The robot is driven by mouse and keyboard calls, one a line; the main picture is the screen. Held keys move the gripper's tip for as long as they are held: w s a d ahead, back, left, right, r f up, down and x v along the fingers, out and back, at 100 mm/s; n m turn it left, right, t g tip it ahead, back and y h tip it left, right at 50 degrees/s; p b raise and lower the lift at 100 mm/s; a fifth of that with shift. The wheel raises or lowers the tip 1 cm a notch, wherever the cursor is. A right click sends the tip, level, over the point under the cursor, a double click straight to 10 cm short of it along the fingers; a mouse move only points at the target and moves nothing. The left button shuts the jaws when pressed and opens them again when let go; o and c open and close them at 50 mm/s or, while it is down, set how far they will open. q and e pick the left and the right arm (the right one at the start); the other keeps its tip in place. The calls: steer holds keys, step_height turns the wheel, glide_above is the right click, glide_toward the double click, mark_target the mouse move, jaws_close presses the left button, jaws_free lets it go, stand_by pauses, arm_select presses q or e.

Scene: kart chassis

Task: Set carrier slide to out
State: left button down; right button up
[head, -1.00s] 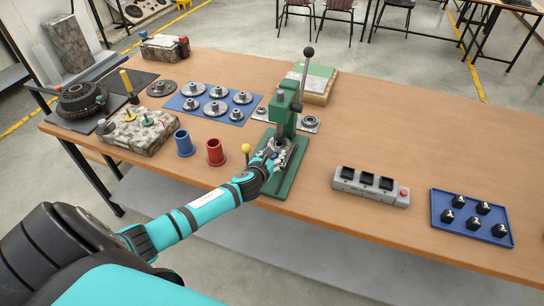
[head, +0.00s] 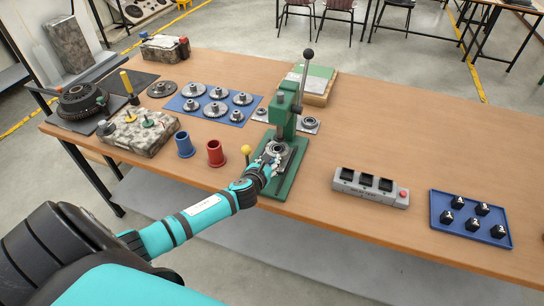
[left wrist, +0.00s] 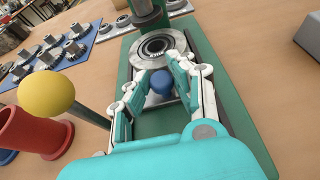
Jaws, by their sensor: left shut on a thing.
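The green press (head: 285,122) stands on the table with its lever up. Its carrier slide (head: 290,157) lies on the green base and bears a round metal ringed part (head: 277,149). In the left wrist view the ringed part (left wrist: 160,45) sits in front of the press ram (left wrist: 148,12). A blue knob (left wrist: 161,83) is at the near end of the slide. My left gripper (head: 268,162) is at the near end of the press base. Its fingers (left wrist: 158,80) are shut on the blue knob, one on each side. My right gripper is out of view.
A yellow ball on a post (head: 246,150) stands close left of my left gripper. Red (head: 215,153) and blue (head: 184,144) cups stand further left. A grey box with dark slots (head: 371,187) and a blue tray (head: 471,218) lie right. The table between press and box is clear.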

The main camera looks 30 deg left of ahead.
arm_select(q)
steer(key=s, duration=0.3)
steer(key=s+d+p, duration=0.1)
steer(key=s, duration=0.2)
steer(key=s+d+p, duration=0.1)
steer(key=s, duration=0.2)
steer(key=shift+s+d, duration=0.15)
steer(key=shift+s, duration=0.2)
steer(key=shift+f, duration=0.15)
steer(key=c, duration=1.4)
jaws_free()
steer(key=shift+o, duration=1.3)
steer(key=shift+s, duration=0.2)
